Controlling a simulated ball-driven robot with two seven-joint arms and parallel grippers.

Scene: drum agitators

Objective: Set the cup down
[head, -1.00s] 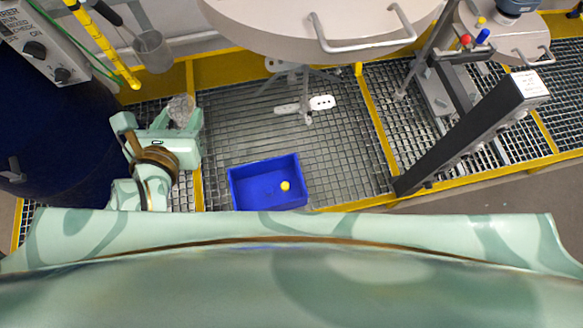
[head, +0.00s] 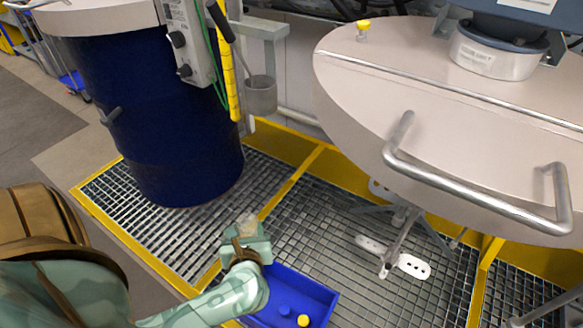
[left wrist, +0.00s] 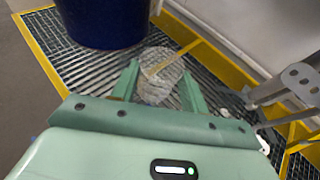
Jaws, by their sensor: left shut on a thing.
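A clear, see-through cup (left wrist: 160,75) is between the fingers of my left gripper (left wrist: 159,92) in the left wrist view. The gripper is shut on it. The grating shows through and behind the cup. In the head view the cup (head: 246,221) is a small pale shape at the tip of my left gripper (head: 246,236), over the grating beside the blue bin. I cannot tell how high above the grating it is. My right gripper is not in view.
A dark blue drum (head: 160,130) stands behind on the grating (head: 330,232). A metal dipper (head: 261,95) hangs by the wall. A large lidded vessel (head: 350,85) overhangs at right.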

